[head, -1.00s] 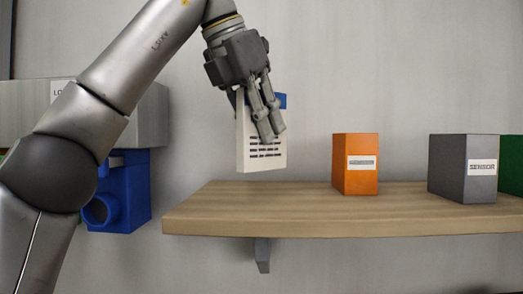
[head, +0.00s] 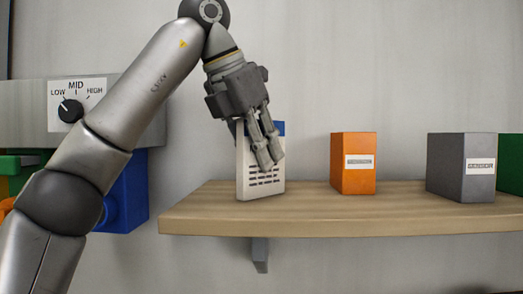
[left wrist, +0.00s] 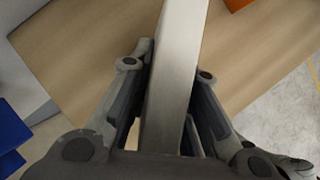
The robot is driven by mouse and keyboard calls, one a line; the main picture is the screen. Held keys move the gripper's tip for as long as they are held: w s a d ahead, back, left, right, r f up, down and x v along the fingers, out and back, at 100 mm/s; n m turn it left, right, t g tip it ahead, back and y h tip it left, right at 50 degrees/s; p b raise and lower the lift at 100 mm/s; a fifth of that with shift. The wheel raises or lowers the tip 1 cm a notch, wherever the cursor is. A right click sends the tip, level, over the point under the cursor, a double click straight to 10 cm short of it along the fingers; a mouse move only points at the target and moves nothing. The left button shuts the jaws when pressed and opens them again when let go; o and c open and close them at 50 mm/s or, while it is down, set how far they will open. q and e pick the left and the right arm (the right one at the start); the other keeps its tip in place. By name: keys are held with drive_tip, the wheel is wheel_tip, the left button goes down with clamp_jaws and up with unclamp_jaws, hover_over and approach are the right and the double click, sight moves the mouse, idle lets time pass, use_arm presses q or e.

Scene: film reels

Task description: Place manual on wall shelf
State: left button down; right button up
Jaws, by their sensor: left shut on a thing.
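The manual (head: 246,181) is a white booklet-shaped block with a blue top corner and dark lines of print. It stands upright at the left part of the wooden wall shelf (head: 340,218), its bottom edge at or very near the shelf top; I cannot tell if it touches. My left gripper (head: 268,158) is shut on the manual from above, its fingers covering part of the printed face. In the left wrist view the manual (left wrist: 177,75) is between the two fingers (left wrist: 172,100), above the shelf (left wrist: 90,55). My right gripper is not in view.
An orange box (head: 354,165) stands on the shelf to the right of the manual, then a grey box (head: 460,168) and a green box (head: 511,165). A grey panel with a dial (head: 71,110) and a blue part (head: 130,190) are at the left. Shelf between manual and orange box is clear.

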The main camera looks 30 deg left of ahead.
use_arm(q)
drive_tip(key=c, duration=1.4)
unclamp_jaws()
drive_tip(key=shift+a, duration=0.1)
drive_tip(key=shift+o, duration=0.2)
drive_tip(key=shift+s+r, duration=0.15)
drive_tip(key=shift+r, duration=0.2)
drive_tip(key=v, duration=1.1)
drive_tip(key=shift+s+r, duration=0.15)
drive_tip(key=shift+s, duration=0.05)
